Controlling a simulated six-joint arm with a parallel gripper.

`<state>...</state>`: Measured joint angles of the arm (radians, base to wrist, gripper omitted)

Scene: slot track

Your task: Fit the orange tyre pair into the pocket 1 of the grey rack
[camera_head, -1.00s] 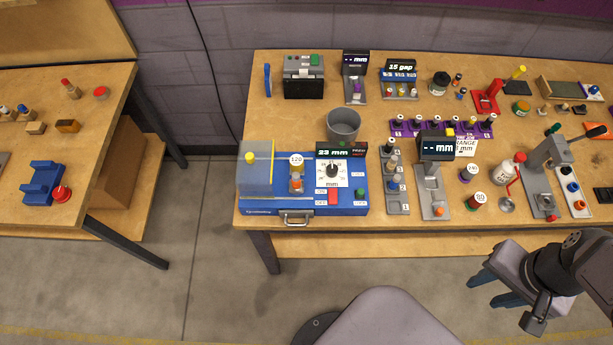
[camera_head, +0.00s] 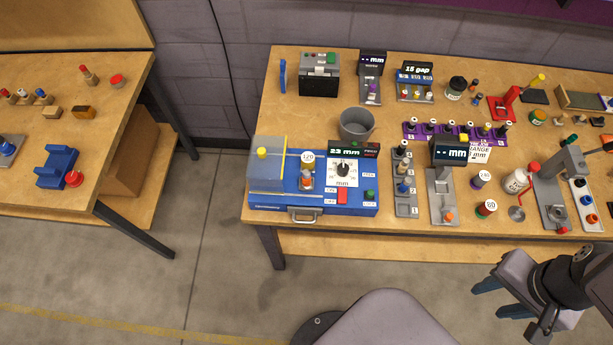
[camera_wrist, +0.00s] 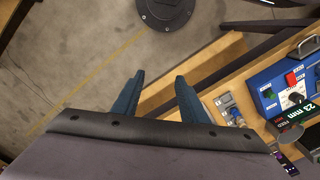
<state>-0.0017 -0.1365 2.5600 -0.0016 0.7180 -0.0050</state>
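The grey rack (camera_head: 401,208) is a narrow strip with numbered pockets right of the blue machine. Pocket 1 is at its front end and looks empty; the pockets behind it hold small parts. A small orange part (camera_head: 448,216) sits on the grey gauge stand right of the rack. Another orange part (camera_head: 305,182) is in the blue machine below a "120" piece. I cannot tell which is the tyre pair. My gripper (camera_head: 500,297) is open and empty, in front of the table edge, away from both. The wrist view shows its two spread fingers (camera_wrist: 157,97) over the floor.
The blue machine (camera_head: 270,198) with a "23 mm" display fills the bench's left front. A grey cup (camera_head: 356,124) and a purple rack (camera_head: 455,138) stand behind. The floor before the bench is clear.

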